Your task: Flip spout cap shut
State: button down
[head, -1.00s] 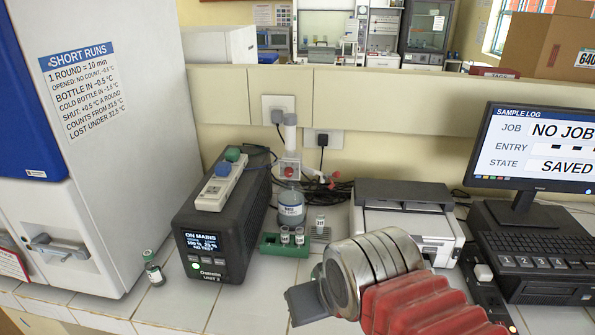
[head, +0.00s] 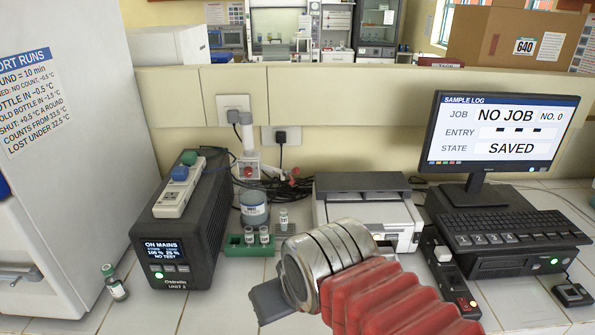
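A bottle (head: 255,209) with a bluish body stands near the back wall in the head view. A white dispenser head (head: 247,150) with a red knob rises from it. A small red and white part (head: 292,177) shows to its right, perhaps the spout and its cap; it is too small to tell whether a cap is open or shut. My gripper (head: 270,300) is in the foreground, well in front of the bottle and apart from it. Only a dark grey piece of it shows past the metal wrist, so its fingers and anything between them are hidden.
A green rack (head: 236,246) with small vials sits before the bottle, and another vial (head: 283,219) stands beside it. A black power unit (head: 197,215) is left, a printer (head: 363,190) right. A lone vial (head: 114,284) stands front left. Dark cables lie behind the bottle.

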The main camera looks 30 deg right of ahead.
aim_at(296, 170)
jog(key=k, duration=0.5)
jog(key=u, duration=0.85)
jog(key=i, duration=0.8)
jog(key=u, duration=0.85)
